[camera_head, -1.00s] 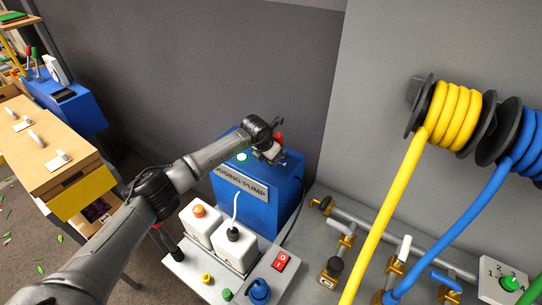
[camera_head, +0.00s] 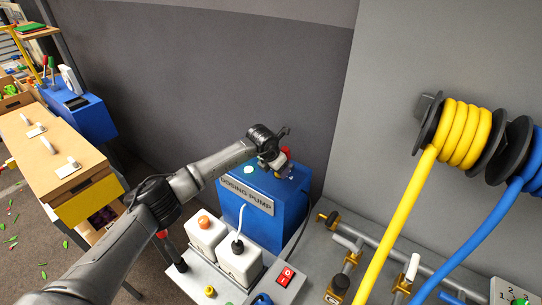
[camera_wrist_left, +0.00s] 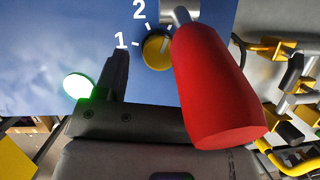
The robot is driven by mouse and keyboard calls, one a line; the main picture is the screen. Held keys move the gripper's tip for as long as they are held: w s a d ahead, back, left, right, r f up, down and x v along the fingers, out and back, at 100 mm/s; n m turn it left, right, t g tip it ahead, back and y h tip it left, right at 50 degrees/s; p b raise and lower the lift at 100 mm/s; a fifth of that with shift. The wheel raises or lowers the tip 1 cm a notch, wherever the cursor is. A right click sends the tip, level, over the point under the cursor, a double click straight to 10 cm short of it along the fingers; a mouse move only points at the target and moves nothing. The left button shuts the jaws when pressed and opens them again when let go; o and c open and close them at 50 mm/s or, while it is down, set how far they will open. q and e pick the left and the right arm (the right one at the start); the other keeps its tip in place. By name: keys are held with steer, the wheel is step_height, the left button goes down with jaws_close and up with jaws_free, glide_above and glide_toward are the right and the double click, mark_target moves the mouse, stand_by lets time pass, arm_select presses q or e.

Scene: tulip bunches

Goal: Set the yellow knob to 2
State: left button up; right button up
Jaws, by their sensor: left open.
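The blue dosing pump (camera_head: 262,207) stands against the grey wall. In the left wrist view, the yellow knob (camera_wrist_left: 157,51) is on its blue face, with white marks 1 and 2 beside it. Which mark the knob points to is unclear. My left gripper (camera_head: 272,160) is at the top of the pump, over the knob's face. It is open; one dark finger shows left of the knob, and the other is hidden behind a red handle (camera_wrist_left: 215,85). Whether the fingers touch the knob cannot be told. My right gripper is not in view.
The red handle on a metal shaft stands close to the knob's right. A lit green lamp (camera_wrist_left: 77,85) is to the left. White containers (camera_head: 239,260) and a red switch (camera_head: 286,276) stand in front of the pump. Yellow (camera_head: 465,135) and blue hoses hang at right.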

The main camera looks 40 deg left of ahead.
arm_select(q)
steer(key=v, duration=1.2)
steer(key=shift+w, duration=0.1)
